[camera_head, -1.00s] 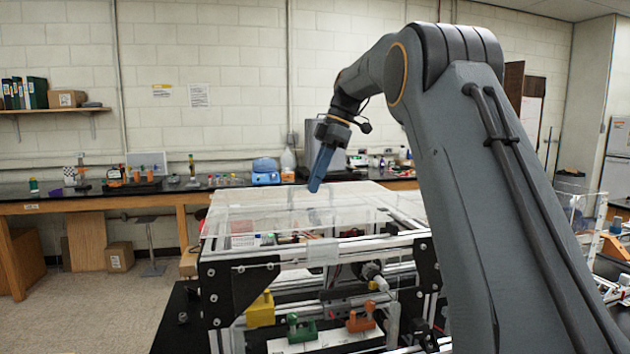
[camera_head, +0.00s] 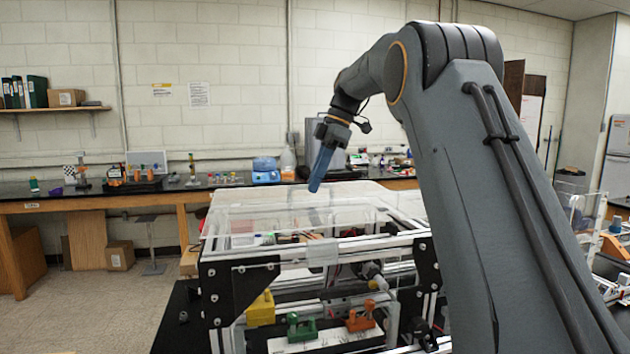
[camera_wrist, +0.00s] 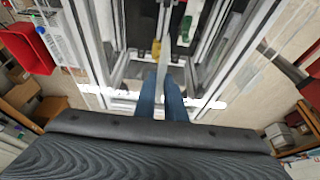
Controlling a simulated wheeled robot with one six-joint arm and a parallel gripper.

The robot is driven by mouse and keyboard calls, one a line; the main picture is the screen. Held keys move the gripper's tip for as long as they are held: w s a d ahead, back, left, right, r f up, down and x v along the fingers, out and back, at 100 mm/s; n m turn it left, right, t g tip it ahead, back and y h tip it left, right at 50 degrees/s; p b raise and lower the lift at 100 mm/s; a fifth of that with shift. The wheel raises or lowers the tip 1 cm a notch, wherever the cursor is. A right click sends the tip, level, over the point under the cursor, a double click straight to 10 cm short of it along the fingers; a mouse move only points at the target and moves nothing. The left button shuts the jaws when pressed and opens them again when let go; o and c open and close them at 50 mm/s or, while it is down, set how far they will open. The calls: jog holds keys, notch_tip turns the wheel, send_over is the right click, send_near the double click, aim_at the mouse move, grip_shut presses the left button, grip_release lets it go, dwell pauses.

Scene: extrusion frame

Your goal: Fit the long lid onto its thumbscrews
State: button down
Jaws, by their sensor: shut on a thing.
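The long lid (camera_head: 255,208) is a clear, flat sheet over the top of the aluminium extrusion frame (camera_head: 240,262). Its edges are hard to see, and I cannot tell whether it rests on the frame or hangs just above it. My gripper (camera_head: 315,188) points down at the lid's upper side, with its blue fingers close together. In the wrist view, my gripper (camera_wrist: 162,84) has a thin, pale strip between the fingers, which looks like part of the lid. The thumbscrews cannot be made out in either view.
Inside the frame, low down, are a yellow block (camera_head: 260,310), a green clamp-like part (camera_head: 301,327) and an orange one (camera_head: 361,317). A dark bench (camera_head: 115,190) with lab items runs along the wall behind. A red bin (camera_wrist: 27,48) shows in the wrist view.

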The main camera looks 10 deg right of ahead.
aim_at(316, 200)
jog(key=shift+f+b, duration=1.1)
jog(key=shift+f, duration=0.85)
dwell(0.8)
jog(key=c, duration=1.8)
grip_release()
jog(key=shift+o, duration=0.3)
jog(key=shift+f, duration=0.1)
jog(key=b+v, duration=0.1)
jog(key=v, duration=0.7)
jog(key=shift+b, duration=0.4)
